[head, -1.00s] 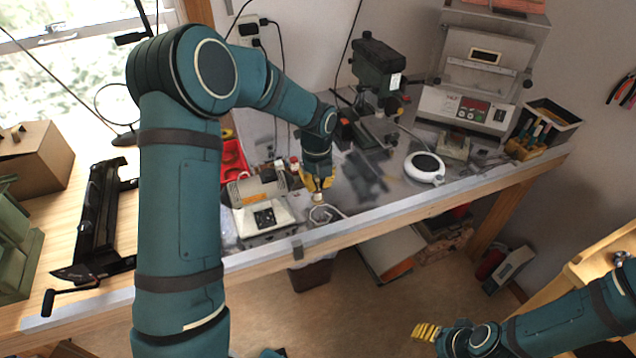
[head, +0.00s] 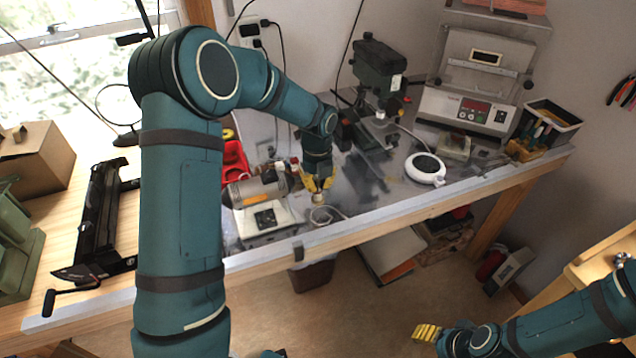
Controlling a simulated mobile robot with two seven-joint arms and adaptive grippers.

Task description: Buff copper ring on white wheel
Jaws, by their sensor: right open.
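My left gripper (head: 317,186), with yellow fingers, points down over the bench at the front right of a small bench motor (head: 256,190) on a pale base (head: 262,219). A small pale, round-looking piece (head: 318,199) shows just below its fingertips. I cannot tell whether it is held or is the white wheel. I cannot make out the copper ring; it may be hidden at the fingers. Whether the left fingers are shut is too small to tell. My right gripper (head: 426,332), with yellow fingers, is open over the floor at the lower right, away from the bench.
A green drill press (head: 376,66) stands behind the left gripper. A round white device with a dark top (head: 425,169) sits to the right. A red bin (head: 234,160) is behind the motor. A thin cable (head: 328,214) lies near the front edge. Grey bench top is bare around the middle right.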

